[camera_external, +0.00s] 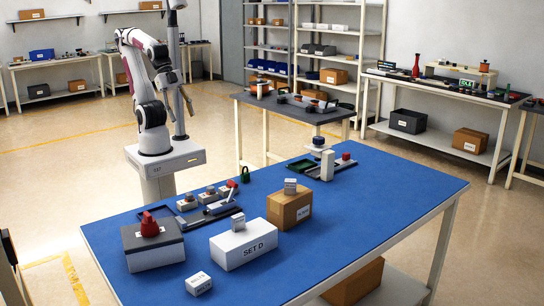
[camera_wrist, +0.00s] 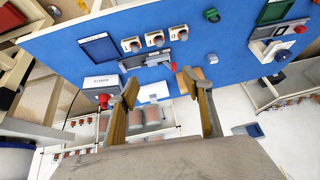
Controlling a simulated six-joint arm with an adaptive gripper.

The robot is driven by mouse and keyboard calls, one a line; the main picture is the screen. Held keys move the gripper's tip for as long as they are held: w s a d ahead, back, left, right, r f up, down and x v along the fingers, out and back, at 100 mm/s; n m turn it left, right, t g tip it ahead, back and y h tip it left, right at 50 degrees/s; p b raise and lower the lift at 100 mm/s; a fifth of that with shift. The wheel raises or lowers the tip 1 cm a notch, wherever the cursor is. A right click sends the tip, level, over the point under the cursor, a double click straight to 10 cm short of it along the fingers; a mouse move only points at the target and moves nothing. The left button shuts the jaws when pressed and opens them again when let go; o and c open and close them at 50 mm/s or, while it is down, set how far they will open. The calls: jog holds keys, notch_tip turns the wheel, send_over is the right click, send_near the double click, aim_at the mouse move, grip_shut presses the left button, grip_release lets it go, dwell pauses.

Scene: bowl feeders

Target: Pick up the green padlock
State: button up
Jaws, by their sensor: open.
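The green padlock (camera_external: 245,174) stands on the blue table near its back edge, just right of a red object. In the wrist view a small dark green thing (camera_wrist: 211,15), which looks like the padlock, lies near the top, right of centre. My gripper (camera_wrist: 160,88) is open, with two tan fingers wide apart and nothing between them. It is well apart from the padlock, which sits above and right of the fingers in the wrist view. In the external view my arm is folded up behind the table, and its fingertips are not clear.
Switch boxes (camera_external: 187,203) lie left of the padlock; a green tray (camera_external: 301,165) lies right. The table's right side is clear.

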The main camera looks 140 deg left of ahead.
jog(key=w+a+f+t+y, duration=0.1)
jog(key=w+a+y, duration=0.1)
jog(key=w+a, duration=0.45)
jog(key=w+a+f+y, duration=0.2)
jog(key=w+a, duration=0.2)
jog(key=a, duration=0.6)
jog(key=m+t, duration=0.1)
jog(key=m, duration=0.2)
send_over(245, 173)
jog(key=w+a, duration=0.4)
jog(key=a, duration=0.2)
notch_tip(245, 173, down, 8)
jog(key=f, duration=0.1)
jog(key=s+f+t+h, duration=0.2)
jog(key=f, duration=0.2)
jog(key=s+f+t+h, duration=0.1)
jog(key=s+f+h, duration=0.1)
jog(key=s+f, duration=0.1)
jog(key=s+a+f+t+h, duration=0.1)
jog(key=s+f+t, duration=0.1)
jog(key=f, duration=0.4)
jog(key=shift+s+f+m+t+h, duration=0.1)
jog(key=shift+s+m+t+h, duration=0.2)
jog(key=shift+m+h, duration=0.1)
jog(key=s+d+f+n+t, duration=0.3)
jog(key=s+d+t, duration=0.1)
jog(key=s+d, duration=0.2)
jog(key=shift+d, duration=0.2)
jog(key=shift+w, duration=0.1)
jog(key=shift+w, duration=1.25)
